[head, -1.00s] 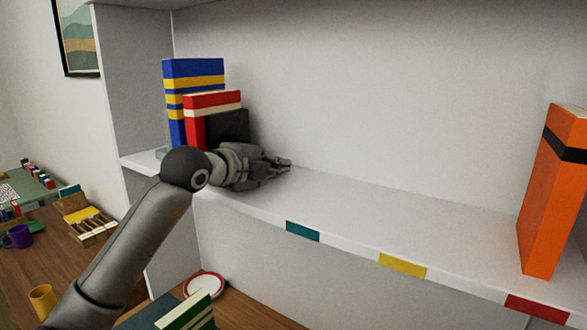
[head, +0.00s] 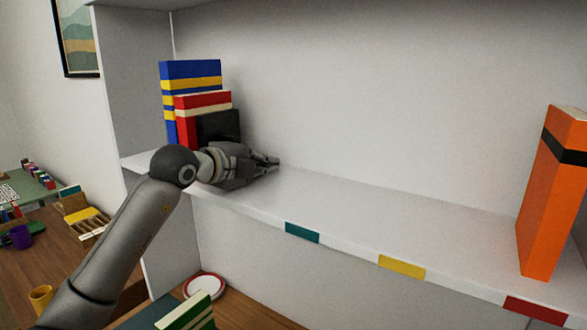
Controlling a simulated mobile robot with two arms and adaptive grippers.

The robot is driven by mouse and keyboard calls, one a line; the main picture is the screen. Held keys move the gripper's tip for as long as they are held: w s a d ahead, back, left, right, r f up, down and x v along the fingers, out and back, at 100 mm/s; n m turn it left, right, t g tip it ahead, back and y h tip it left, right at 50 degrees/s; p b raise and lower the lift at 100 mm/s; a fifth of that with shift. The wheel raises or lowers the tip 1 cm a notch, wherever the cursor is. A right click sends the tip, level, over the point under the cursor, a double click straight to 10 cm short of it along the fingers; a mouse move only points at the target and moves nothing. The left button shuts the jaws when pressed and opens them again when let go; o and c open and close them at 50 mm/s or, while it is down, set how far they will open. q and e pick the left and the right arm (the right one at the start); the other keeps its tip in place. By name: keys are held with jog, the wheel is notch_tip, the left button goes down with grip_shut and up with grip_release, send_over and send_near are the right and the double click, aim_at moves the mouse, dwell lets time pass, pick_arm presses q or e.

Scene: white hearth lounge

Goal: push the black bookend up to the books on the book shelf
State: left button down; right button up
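The black bookend (head: 219,126) stands upright on the white book shelf (head: 390,213), at the right side of the books. A blue book with yellow bands (head: 191,70) and a shorter red book with a cream band (head: 203,101) stand at the shelf's left end. The bookend appears to be against the red book, but my gripper hides its lower part. My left gripper (head: 275,164) lies low over the shelf, just in front of and right of the bookend, fingers pointing right. Whether its fingers are apart is unclear. My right gripper is not in view.
An orange book with a black band (head: 550,200) stands at the shelf's right end. The shelf between is clear. Teal (head: 302,232), yellow (head: 402,268) and red (head: 535,309) marks line its front edge. Below are a red-rimmed plate (head: 204,286) and a green book (head: 187,312).

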pick_arm(q)
jog(key=shift+w+a, duration=0.55)
jog(key=shift+a, duration=0.35)
jog(key=shift+s+d, duration=0.1)
jog(key=shift+d, duration=0.1)
jog(key=shift+s+d+f, duration=0.1)
jog(key=shift+s+d, duration=0.15)
jog(key=shift+d, duration=0.1)
jog(key=shift+s+d+b, duration=0.35)
jog(key=shift+s+d, duration=0.15)
jog(key=shift+d, duration=0.25)
